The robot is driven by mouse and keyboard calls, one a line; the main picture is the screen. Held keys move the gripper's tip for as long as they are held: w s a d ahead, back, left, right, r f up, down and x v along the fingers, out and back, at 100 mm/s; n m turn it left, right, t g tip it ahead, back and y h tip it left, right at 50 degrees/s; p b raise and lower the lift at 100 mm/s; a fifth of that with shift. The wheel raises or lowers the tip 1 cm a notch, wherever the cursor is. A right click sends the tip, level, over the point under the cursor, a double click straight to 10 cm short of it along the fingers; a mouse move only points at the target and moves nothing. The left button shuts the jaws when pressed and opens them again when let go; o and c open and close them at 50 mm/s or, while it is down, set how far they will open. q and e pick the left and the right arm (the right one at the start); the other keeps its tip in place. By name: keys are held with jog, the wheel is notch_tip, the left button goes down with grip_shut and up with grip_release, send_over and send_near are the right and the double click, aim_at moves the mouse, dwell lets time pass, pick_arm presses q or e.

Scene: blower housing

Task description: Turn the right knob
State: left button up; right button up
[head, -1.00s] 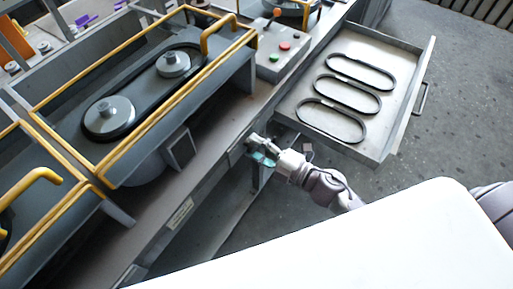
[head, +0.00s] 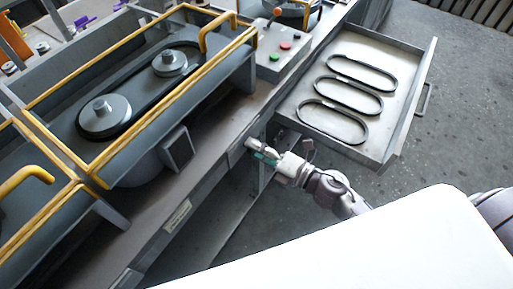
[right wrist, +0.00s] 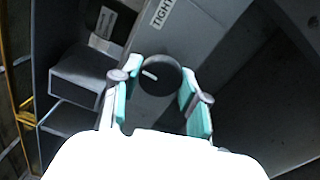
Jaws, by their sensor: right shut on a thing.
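A round black knob (right wrist: 160,82) with a short white mark on its face sits on the grey front panel in the right wrist view. My right gripper (right wrist: 157,92) has its teal-padded fingers on both sides of this knob and is shut on it. In the head view my right gripper (head: 259,151) is at the front edge of the grey bench, and the knob is hidden there. My left gripper is not in view.
An open drawer (head: 396,125) holding several black belts is just right of my gripper. The yellow-framed housing (head: 150,100) with two belt pulleys stands behind. A control box (head: 268,68) has coloured buttons.

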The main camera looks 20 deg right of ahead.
jog(key=shift+f, duration=0.1)
jog(key=o, duration=1.1)
jog(key=shift+o, duration=0.2)
jog(key=v, duration=1.2)
